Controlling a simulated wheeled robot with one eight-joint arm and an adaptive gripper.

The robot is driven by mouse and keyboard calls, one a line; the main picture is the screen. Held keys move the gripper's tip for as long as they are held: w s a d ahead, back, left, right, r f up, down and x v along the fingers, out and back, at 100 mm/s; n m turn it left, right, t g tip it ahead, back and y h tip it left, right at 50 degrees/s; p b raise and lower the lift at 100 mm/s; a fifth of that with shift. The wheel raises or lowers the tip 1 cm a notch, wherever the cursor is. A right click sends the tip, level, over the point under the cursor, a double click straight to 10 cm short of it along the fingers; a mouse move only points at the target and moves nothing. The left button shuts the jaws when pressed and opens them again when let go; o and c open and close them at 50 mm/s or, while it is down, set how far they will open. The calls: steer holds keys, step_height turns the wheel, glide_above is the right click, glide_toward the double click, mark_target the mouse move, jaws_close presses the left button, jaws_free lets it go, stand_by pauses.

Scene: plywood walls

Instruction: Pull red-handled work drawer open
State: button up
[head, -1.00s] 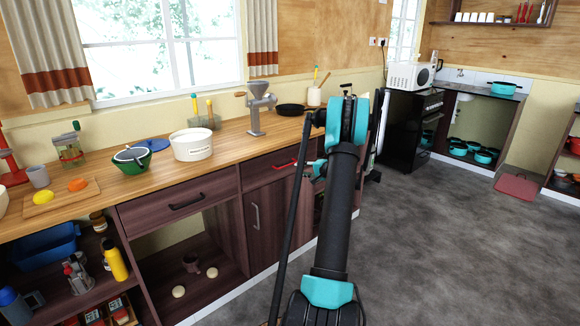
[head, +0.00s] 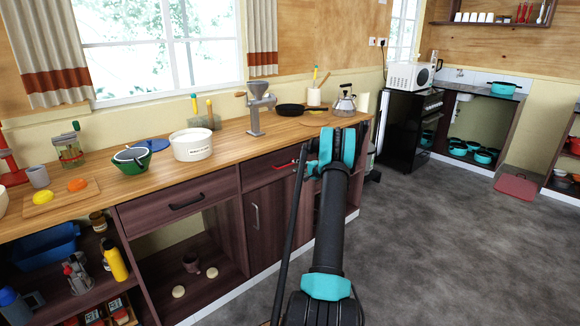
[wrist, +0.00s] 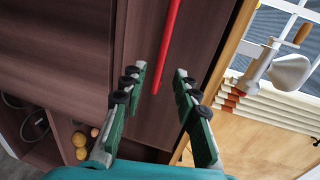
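The drawer (head: 262,174) is a dark wood front under the worktop, right of centre in the head view, and looks shut. Its red handle (head: 284,164) is partly hidden behind my arm. In the wrist view the red handle (wrist: 168,45) is a long bar on the dark drawer front (wrist: 195,60). My gripper (wrist: 160,82) is open, its two green fingers on either side of the handle's near end. I cannot tell whether either finger touches it. In the head view my gripper (head: 310,167) is by the drawer, mostly hidden by my arm.
A second drawer with a black handle (head: 186,202) is to the left. Below the red-handled drawer is a cupboard door with a grey handle (head: 255,217). A grinder (head: 257,108), pan (head: 291,109) and kettle (head: 345,99) stand on the worktop (head: 230,133).

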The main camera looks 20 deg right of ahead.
steer(key=x, duration=0.6)
steer(key=shift+w, duration=0.1)
jaws_close()
stand_by(0.3)
